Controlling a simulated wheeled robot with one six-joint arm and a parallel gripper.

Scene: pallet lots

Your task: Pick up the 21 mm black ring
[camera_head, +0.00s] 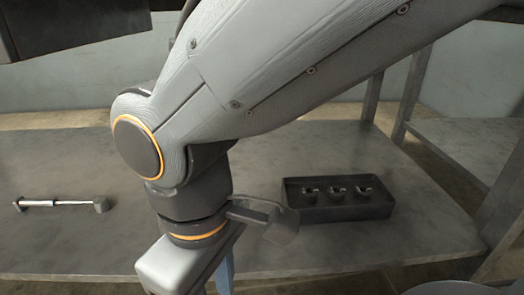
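I cannot make out the black ring in this view. It may be hidden behind my arm or out of frame. My gripper (188,268) hangs down at the bottom, left of centre, over the front part of the grey table. Its fingertips are cut off by the bottom edge, so I cannot see whether it is open or shut, or whether it holds anything.
A dark open tray (338,214) with three small metallic pieces stands on the grey table (290,258), right of my gripper. A thin metallic rod-like tool (58,203) with a block end lies at the left. Another table (465,145) stands at the right.

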